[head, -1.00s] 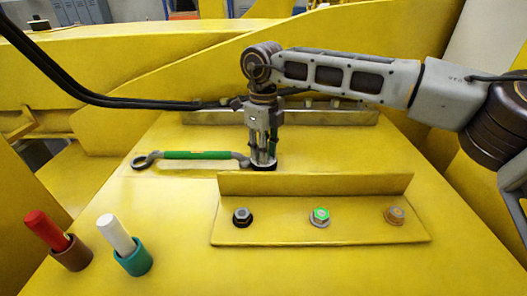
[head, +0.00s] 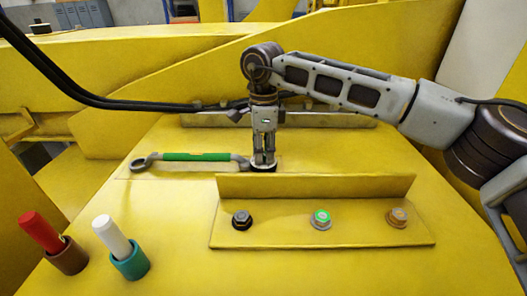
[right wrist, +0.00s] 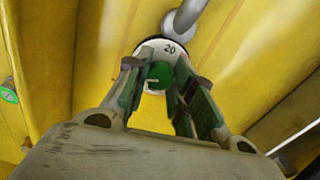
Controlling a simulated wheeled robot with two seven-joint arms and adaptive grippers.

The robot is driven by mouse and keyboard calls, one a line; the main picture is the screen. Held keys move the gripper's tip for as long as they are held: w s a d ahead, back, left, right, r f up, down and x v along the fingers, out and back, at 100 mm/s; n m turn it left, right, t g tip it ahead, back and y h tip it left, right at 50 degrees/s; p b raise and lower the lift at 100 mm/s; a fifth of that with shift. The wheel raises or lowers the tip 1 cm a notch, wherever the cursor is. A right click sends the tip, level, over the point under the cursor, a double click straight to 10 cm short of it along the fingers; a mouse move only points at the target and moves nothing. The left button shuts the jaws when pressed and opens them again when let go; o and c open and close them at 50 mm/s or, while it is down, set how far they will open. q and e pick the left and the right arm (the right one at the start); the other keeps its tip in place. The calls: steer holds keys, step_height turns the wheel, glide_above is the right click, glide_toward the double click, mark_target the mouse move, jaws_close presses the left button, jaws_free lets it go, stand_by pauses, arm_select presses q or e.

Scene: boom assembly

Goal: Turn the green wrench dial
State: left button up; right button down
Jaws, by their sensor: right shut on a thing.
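The wrench (head: 196,157) has a green handle and lies on the yellow surface, left of my right gripper. Its ring end (head: 141,162) is at the left, and its other end is at the gripper. My right gripper (head: 263,164) points straight down there, with its fingers close together. In the right wrist view, the green dial (right wrist: 160,76) sits between the two fingertips (right wrist: 162,84), inside a pale ring marked "20". The gripper is shut on the dial. In the head view the fingers hide the dial. My left gripper is not in view.
A raised yellow bracket (head: 315,186) stands just in front of the gripper, with a dark bolt (head: 242,218), a green-topped bolt (head: 321,219) and a rusty bolt (head: 397,217). A red marker (head: 40,232) and a white marker (head: 112,236) stand in holders at front left.

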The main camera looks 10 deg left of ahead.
mark_target(264, 153)
steer(key=shift+n, duration=0.6)
steer(key=c, duration=1.2)
jaws_free()
steer(key=shift+r, duration=0.15)
steer(key=shift+r, duration=5.85)
